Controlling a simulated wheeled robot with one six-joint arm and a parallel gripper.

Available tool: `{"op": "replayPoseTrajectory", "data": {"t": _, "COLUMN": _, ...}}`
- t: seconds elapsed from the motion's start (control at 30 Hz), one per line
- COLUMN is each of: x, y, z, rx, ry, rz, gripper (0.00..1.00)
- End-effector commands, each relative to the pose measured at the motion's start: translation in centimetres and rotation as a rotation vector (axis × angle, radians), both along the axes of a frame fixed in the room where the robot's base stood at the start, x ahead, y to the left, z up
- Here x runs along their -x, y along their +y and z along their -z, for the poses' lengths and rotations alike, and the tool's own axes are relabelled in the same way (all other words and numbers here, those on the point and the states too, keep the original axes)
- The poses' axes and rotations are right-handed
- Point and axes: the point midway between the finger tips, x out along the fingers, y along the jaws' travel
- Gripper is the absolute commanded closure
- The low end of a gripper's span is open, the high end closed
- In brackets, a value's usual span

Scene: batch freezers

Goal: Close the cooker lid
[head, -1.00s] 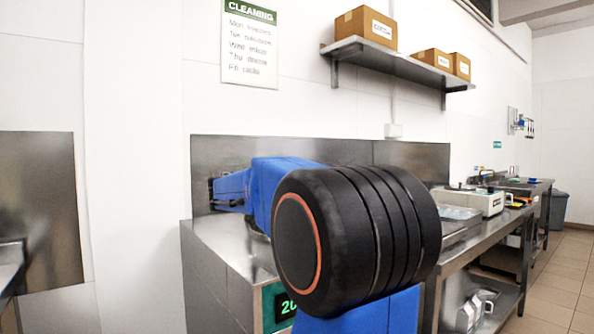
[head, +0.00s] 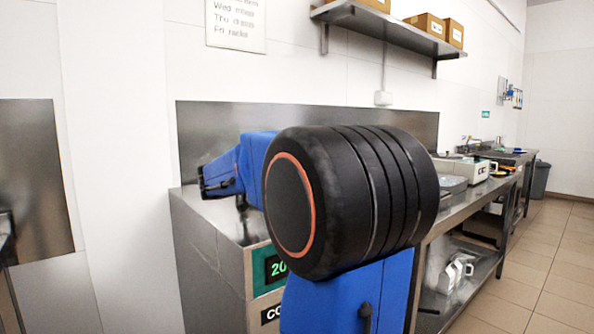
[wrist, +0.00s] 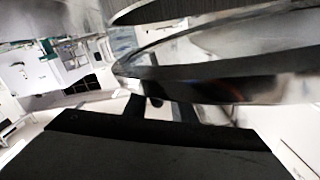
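The cooker (head: 212,245) is a steel cabinet with a green-lit display and a partly hidden label on its front. My blue and black arm covers much of its top in the head view. No lid can be made out there. In the wrist view a large round shiny metal rim (wrist: 215,75) crosses the upper right, close to the camera; it may be the lid, but I cannot be sure. My gripper (wrist: 165,108) shows as dark parts beyond a black body, below that rim. Its fingertips are not clear, and I cannot tell whether it touches the rim.
A steel backsplash (head: 300,115) stands behind the cooker. A steel counter (head: 455,210) with a pale appliance (head: 470,170) runs off to the right. A wall shelf (head: 400,38) with cardboard boxes hangs above. The tiled floor (head: 545,260) at right is clear.

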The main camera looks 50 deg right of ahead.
Motion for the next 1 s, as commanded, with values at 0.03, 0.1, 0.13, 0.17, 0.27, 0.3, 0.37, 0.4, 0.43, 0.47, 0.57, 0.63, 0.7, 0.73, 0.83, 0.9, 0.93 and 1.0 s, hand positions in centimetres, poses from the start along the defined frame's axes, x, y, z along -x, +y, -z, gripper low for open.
{"op": "replayPoseTrajectory", "data": {"t": 0.03, "x": 0.0, "y": 0.0, "z": 0.1, "rx": 0.000, "ry": 0.001, "rz": 0.000, "gripper": 0.72}}
{"op": "replayPoseTrajectory", "data": {"t": 0.1, "x": 0.0, "y": 0.0, "z": 0.0, "rx": 0.000, "ry": 0.001, "rz": 0.001, "gripper": 0.72}}
{"op": "replayPoseTrajectory", "data": {"t": 0.13, "x": 0.0, "y": 0.0, "z": 0.0, "rx": 0.000, "ry": 0.001, "rz": 0.002, "gripper": 0.72}}
{"op": "replayPoseTrajectory", "data": {"t": 0.17, "x": 0.1, "y": 0.0, "z": 0.0, "rx": 0.001, "ry": 0.001, "rz": 0.003, "gripper": 0.72}}
{"op": "replayPoseTrajectory", "data": {"t": 0.27, "x": 0.1, "y": 0.0, "z": -0.1, "rx": 0.001, "ry": 0.000, "rz": 0.003, "gripper": 0.72}}
{"op": "replayPoseTrajectory", "data": {"t": 0.3, "x": 0.1, "y": 0.0, "z": -0.1, "rx": 0.001, "ry": 0.000, "rz": 0.003, "gripper": 0.72}}
{"op": "replayPoseTrajectory", "data": {"t": 0.37, "x": 0.1, "y": 0.2, "z": -0.1, "rx": 0.002, "ry": 0.000, "rz": 0.004, "gripper": 0.72}}
{"op": "replayPoseTrajectory", "data": {"t": 0.4, "x": 0.1, "y": 0.4, "z": -0.1, "rx": 0.002, "ry": 0.000, "rz": 0.004, "gripper": 0.72}}
{"op": "replayPoseTrajectory", "data": {"t": 0.43, "x": 0.0, "y": 0.6, "z": -0.1, "rx": 0.002, "ry": 0.000, "rz": 0.004, "gripper": 0.72}}
{"op": "replayPoseTrajectory", "data": {"t": 0.47, "x": 0.0, "y": 0.8, "z": -0.1, "rx": 0.002, "ry": 0.001, "rz": 0.003, "gripper": 0.72}}
{"op": "replayPoseTrajectory", "data": {"t": 0.57, "x": -0.4, "y": 1.9, "z": -0.1, "rx": 0.002, "ry": -0.001, "rz": 0.002, "gripper": 0.72}}
{"op": "replayPoseTrajectory", "data": {"t": 0.63, "x": -0.6, "y": 2.8, "z": -0.1, "rx": 0.001, "ry": -0.001, "rz": 0.000, "gripper": 0.72}}
{"op": "replayPoseTrajectory", "data": {"t": 0.7, "x": -0.8, "y": 3.8, "z": -0.1, "rx": 0.002, "ry": -0.001, "rz": 0.002, "gripper": 0.72}}
{"op": "replayPoseTrajectory", "data": {"t": 0.73, "x": -1.0, "y": 4.3, "z": -0.1, "rx": 0.001, "ry": -0.001, "rz": 0.000, "gripper": 0.72}}
{"op": "replayPoseTrajectory", "data": {"t": 0.83, "x": -1.3, "y": 5.7, "z": -0.1, "rx": 0.001, "ry": 0.000, "rz": -0.001, "gripper": 0.72}}
{"op": "replayPoseTrajectory", "data": {"t": 0.9, "x": -1.6, "y": 6.7, "z": -0.2, "rx": 0.002, "ry": 0.000, "rz": 0.001, "gripper": 0.72}}
{"op": "replayPoseTrajectory", "data": {"t": 0.93, "x": -1.7, "y": 7.2, "z": -0.1, "rx": 0.001, "ry": 0.000, "rz": -0.001, "gripper": 0.72}}
{"op": "replayPoseTrajectory", "data": {"t": 1.0, "x": -1.9, "y": 8.1, "z": -0.1, "rx": 0.001, "ry": 0.000, "rz": 0.000, "gripper": 0.72}}
